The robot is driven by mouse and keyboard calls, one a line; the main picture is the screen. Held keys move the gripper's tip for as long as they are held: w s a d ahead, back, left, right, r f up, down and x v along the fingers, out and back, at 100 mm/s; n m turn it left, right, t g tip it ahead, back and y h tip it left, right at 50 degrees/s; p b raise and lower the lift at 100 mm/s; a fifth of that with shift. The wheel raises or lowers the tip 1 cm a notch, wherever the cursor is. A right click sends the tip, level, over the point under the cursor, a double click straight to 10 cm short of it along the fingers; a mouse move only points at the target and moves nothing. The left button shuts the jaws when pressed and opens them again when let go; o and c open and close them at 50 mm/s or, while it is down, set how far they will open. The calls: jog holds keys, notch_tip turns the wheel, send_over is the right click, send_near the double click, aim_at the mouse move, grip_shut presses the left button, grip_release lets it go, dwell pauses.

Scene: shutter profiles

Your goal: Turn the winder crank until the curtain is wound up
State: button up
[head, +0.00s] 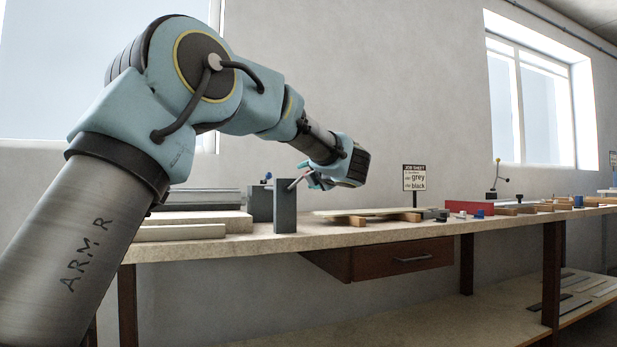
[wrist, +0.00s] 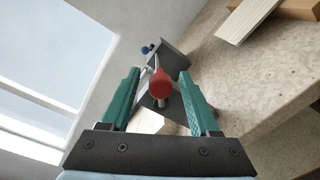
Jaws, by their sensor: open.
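The winder crank's red knob (wrist: 160,84) shows in the wrist view between my two green fingers, with a pale metal rod behind it. My gripper (wrist: 159,75) is open around the line of the knob, with gaps on both sides; I cannot tell whether the fingertips reach its depth. In the head view my gripper (head: 308,178) is at the top of a grey upright block (head: 285,206) on the bench, where the crank is mostly hidden. A second grey block (head: 260,203) stands behind it. I cannot make out a curtain for certain.
The workbench (head: 270,243) has stacked boards (head: 185,232) at the left and a thin strip on wooden blocks (head: 358,220) at the right. A job sheet sign (head: 414,178), a red block (head: 470,207) and small parts stand farther right. A drawer (head: 400,260) hangs below.

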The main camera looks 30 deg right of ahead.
jog(key=s+a, duration=0.1)
jog(key=s, duration=0.9)
jog(key=shift+s+a+r, duration=0.25)
jog(key=shift+s, duration=0.1)
jog(key=shift+s, duration=0.1)
